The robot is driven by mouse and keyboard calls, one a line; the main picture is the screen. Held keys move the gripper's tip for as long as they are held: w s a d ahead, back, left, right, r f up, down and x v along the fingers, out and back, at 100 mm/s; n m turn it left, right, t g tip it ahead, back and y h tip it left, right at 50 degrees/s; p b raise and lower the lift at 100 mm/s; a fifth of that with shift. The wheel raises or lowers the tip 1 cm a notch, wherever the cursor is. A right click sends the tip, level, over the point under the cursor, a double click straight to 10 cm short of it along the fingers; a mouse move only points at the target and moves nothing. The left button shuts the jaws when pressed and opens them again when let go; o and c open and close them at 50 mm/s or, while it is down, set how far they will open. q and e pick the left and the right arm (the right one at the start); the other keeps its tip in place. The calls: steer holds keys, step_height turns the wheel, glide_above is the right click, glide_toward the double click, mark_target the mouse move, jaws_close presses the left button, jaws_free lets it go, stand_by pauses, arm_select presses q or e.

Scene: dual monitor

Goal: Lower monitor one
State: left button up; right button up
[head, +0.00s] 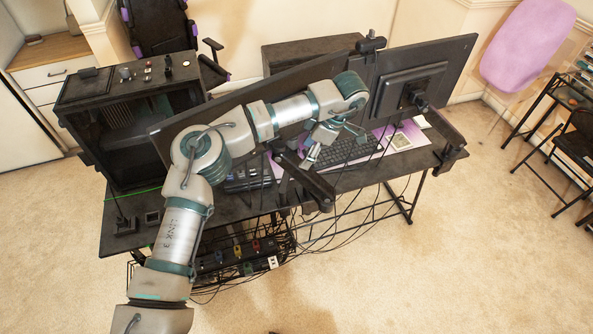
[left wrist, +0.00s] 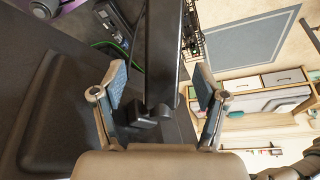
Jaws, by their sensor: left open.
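Two black monitors stand over the desk, seen from behind in the head view. The right monitor (head: 448,62) shows its back and mount bracket. The left monitor (head: 305,76) is largely covered by my left arm, and its lower part is hidden. My left gripper (head: 330,141) is below the inner ends of the two monitors, with its fingers spread. In the left wrist view the open fingers (left wrist: 160,80) stand either side of a dark panel (left wrist: 164,45) seen nearly edge-on, with visible gaps. I cannot tell which monitor this is. My right gripper is not in view.
A black desk (head: 128,238) holds a computer case (head: 130,125) at left and a keyboard (head: 350,150). A dark monitor arm (head: 305,180) juts toward me. Cables hang below the desk. The carpet in front is clear.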

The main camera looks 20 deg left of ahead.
mark_target(301, 169)
arm_select(q)
steer(key=x, duration=0.4)
steer(key=d+x, duration=0.1)
steer(key=x, duration=0.2)
steer(key=shift+s+f, duration=0.15)
steer(key=shift+f, duration=0.1)
steer(key=shift+a+f, duration=0.3)
steer(key=shift+f, duration=0.1)
steer(key=shift+a, duration=0.35)
steer(key=shift+c, duration=0.3)
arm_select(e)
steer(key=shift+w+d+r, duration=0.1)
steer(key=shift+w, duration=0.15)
